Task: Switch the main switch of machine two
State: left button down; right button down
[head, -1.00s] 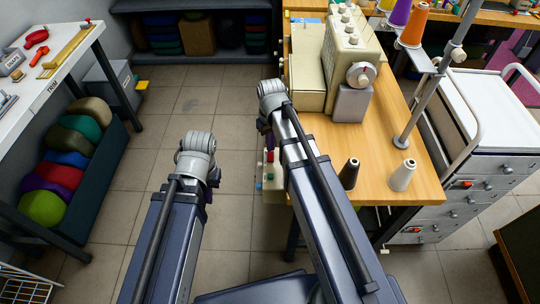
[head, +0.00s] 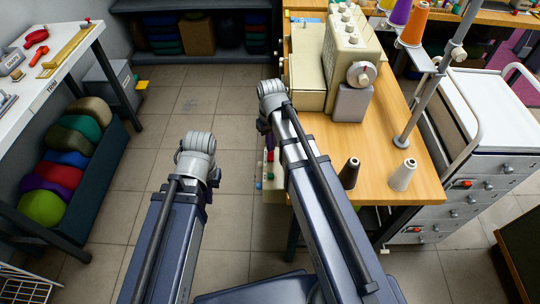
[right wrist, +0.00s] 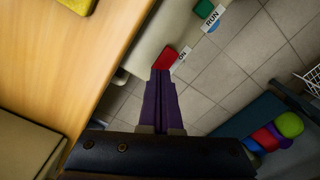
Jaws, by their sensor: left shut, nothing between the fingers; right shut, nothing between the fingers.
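The sewing machine (head: 347,50) stands on the wooden table. A pale control box (head: 272,190) hangs at the table's left edge, partly hidden by my right arm, with a red control and a teal button on it. In the right wrist view the red control (right wrist: 165,58) sits beside a small label that seems to read ON. A green button (right wrist: 203,7) is by a RUN label. My right gripper (right wrist: 161,73) is shut and empty, its purple fingertips at the red control; contact is unclear. My left gripper (head: 208,196) is shut, empty and mostly hidden behind its arm, over the floor.
The wooden table (head: 385,165) holds a black cone (head: 349,174), a white cone (head: 402,176) and a thread stand (head: 430,95). A white drawer cart (head: 490,120) stands right. A bin of coloured rolls (head: 95,185) stands left. The floor between is clear.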

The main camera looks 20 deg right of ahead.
jog(key=shift+f+b, duration=0.7)
jog(key=shift+f, duration=0.05)
dwell(0.4)
notch_tip(320, 180, up, 7)
jog(key=p, duration=0.7)
jog(key=s+a+r+p, duration=0.3)
jog(key=s+a, duration=0.2)
jog(key=s, duration=0.2)
jog(key=s+a+r+n+h+p, duration=0.1)
jog(key=s+a+r+p, duration=0.2)
jog(key=s+a, duration=0.2)
jog(key=shift+s+a+r+p, duration=0.25)
jog(key=shift+s+r+p, duration=0.15)
jog(key=shift+s, duration=0.75)
jog(key=shift+d, duration=0.1)
